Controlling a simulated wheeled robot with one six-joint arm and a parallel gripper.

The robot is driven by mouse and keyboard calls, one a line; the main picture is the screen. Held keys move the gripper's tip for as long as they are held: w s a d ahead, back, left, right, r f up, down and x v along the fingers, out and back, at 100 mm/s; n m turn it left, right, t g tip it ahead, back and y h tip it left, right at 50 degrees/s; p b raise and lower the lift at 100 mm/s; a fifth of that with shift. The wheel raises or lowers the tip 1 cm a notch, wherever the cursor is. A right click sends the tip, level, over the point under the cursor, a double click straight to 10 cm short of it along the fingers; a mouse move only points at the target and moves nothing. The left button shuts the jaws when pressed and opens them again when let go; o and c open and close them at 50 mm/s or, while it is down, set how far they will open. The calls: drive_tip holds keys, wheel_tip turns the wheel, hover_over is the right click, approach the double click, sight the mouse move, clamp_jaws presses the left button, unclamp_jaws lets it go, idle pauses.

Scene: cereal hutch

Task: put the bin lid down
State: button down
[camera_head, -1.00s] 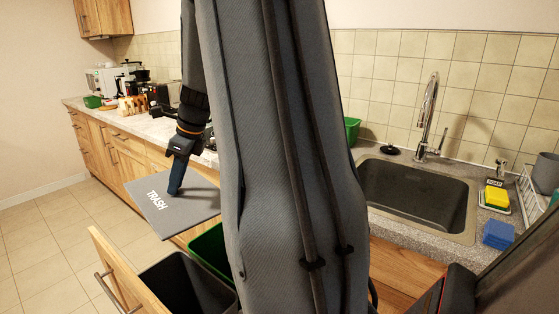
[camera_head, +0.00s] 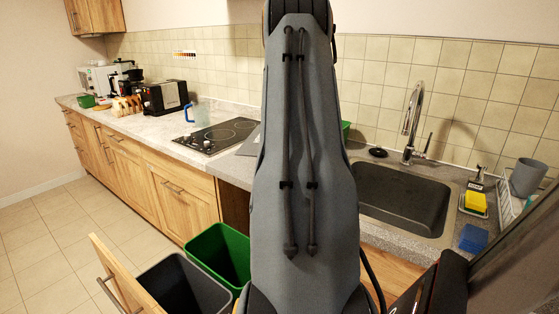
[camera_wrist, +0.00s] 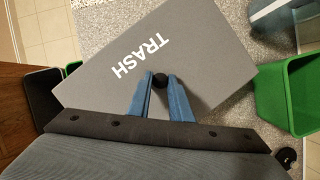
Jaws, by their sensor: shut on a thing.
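The bin lid (camera_wrist: 195,45) is a flat grey panel marked TRASH with a small black knob (camera_wrist: 160,81). In the wrist view my gripper (camera_wrist: 161,84) has its blue fingers shut on the knob. The speckled counter (camera_wrist: 112,18) lies under the lid; I cannot tell if they touch. In the head view only a grey corner of the lid (camera_head: 249,144) shows by the hob, left of my arm, which hides the rest and my gripper. The pulled-out drawer holds an open dark bin (camera_head: 180,285) and an open green bin (camera_head: 222,252).
A green container (camera_wrist: 290,90) stands on the counter right of the lid. The hob (camera_head: 218,135), a blue-handled jug (camera_head: 198,112) and a toaster (camera_head: 165,97) are farther left. The sink (camera_head: 405,200) is right of my arm. Bare counter lies in front of the hob.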

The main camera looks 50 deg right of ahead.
drive_tip(key=shift+s+d+r, duration=0.1)
drive_tip(key=shift+s+d, duration=0.3)
drive_tip(key=shift+d, duration=0.4)
drive_tip(key=shift+s+d+f+m, duration=0.15)
drive_tip(key=shift+d+f+m, duration=0.05)
drive_tip(key=shift+d+m, duration=0.1)
drive_tip(key=shift+f+p, duration=1.7)
drive_tip(key=shift+f, duration=3.1)
drive_tip(key=shift+f, duration=0.2)
drive_tip(key=c, duration=1.6)
unclamp_jaws()
drive_tip(key=shift+r, duration=0.1)
